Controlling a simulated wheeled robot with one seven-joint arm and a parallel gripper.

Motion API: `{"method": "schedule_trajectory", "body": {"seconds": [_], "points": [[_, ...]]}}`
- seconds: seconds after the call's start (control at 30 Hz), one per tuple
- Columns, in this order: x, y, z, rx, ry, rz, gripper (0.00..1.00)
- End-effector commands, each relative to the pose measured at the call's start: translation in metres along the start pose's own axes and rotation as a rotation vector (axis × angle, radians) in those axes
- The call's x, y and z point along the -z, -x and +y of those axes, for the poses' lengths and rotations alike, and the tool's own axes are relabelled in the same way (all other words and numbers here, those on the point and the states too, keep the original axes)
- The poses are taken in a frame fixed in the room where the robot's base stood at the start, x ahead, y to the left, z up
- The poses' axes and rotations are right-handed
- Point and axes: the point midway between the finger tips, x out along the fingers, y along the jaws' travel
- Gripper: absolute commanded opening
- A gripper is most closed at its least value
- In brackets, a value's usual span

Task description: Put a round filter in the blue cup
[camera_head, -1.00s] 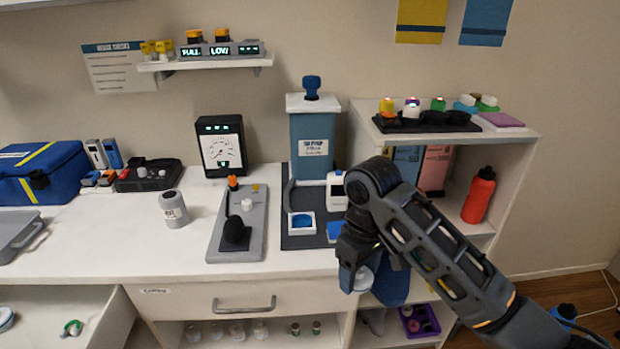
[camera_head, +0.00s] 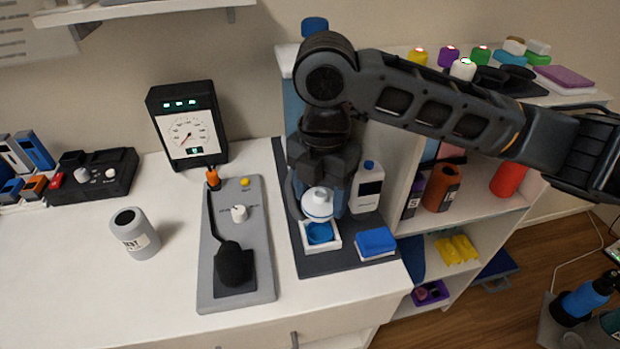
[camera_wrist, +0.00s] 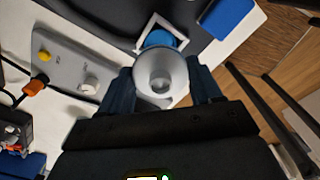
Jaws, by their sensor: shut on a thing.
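My gripper (camera_head: 322,196) points down and is shut on a white round filter (camera_head: 317,207). The filter hangs just above the blue cup (camera_head: 319,234) in the head view. The cup sits in a white square frame (camera_head: 334,246) on a dark mat. In the wrist view the filter (camera_wrist: 160,76) is between the blue fingers (camera_wrist: 160,90) and covers part of the blue cup (camera_wrist: 158,39). Whether the filter touches the cup cannot be told.
A white bottle (camera_head: 368,188) stands close right of the gripper, and a blue sponge-like block (camera_head: 376,241) lies in front of it. A grey panel (camera_head: 258,268) with a black handle lies to the left. A grey canister (camera_head: 134,236) stands further left.

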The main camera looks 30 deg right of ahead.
Motion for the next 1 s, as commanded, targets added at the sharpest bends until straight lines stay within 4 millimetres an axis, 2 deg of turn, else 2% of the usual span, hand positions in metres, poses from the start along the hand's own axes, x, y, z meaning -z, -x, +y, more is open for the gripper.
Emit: {"method": "schedule_trajectory", "body": {"seconds": [0.27,0.67,1.0], "points": [[0.000,-0.012,0.000,0.001,0.000,0.000,0.35],[0.000,-0.041,0.000,0.000,-0.003,0.000,0.35],[0.000,-0.037,0.000,0.000,-0.003,0.000,0.35]]}}
